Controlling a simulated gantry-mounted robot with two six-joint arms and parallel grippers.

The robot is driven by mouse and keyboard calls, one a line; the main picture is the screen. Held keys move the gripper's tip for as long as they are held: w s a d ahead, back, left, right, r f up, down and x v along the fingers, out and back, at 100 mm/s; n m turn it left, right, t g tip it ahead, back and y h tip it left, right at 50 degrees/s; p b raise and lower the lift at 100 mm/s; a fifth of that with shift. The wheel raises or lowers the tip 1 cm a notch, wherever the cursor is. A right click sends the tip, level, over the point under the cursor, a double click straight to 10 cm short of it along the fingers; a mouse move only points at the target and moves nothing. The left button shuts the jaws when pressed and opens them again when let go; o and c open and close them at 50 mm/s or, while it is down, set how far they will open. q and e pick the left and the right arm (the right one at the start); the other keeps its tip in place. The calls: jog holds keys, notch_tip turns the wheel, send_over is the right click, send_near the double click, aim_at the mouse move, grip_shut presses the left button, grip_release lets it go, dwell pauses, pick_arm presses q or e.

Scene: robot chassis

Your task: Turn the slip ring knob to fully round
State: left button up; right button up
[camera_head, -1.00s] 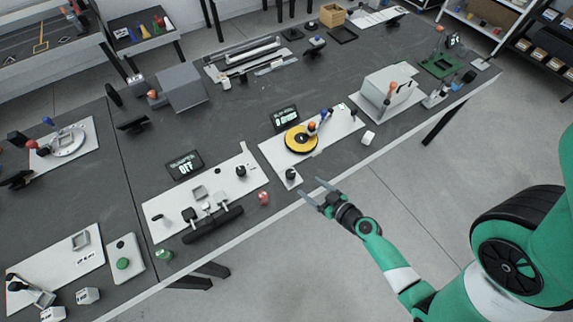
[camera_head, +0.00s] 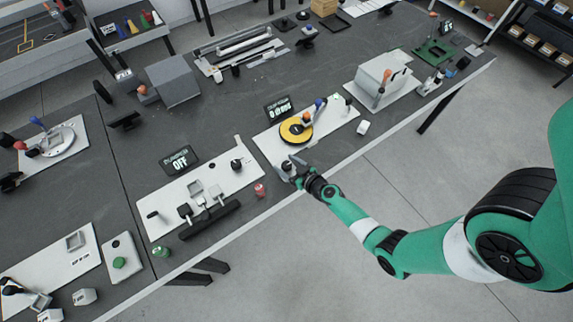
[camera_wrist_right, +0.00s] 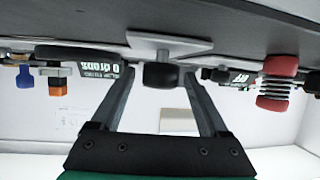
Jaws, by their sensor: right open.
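The slip ring board (camera_head: 331,126) is a white plate on the dark table, with a yellow ring (camera_head: 290,139) and a small black display (camera_head: 278,109). A black knob (camera_wrist_right: 160,76) on a light base is at the board's near corner; in the head view my gripper partly covers it. My right gripper (camera_head: 287,168) is open at this corner. In the right wrist view, which looks upside down, the knob shows between the spread fingers of the gripper (camera_wrist_right: 157,78); I cannot tell whether they touch it. My left gripper is not in view.
A red spool-like part (camera_head: 260,189) stands left of my right gripper, near the table's front edge. Left of it is another white board (camera_head: 231,183) with a display reading OFF (camera_head: 180,160). A small white block (camera_head: 362,128) lies right of the slip ring board.

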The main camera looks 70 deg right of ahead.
grip_shut()
dwell(0.3)
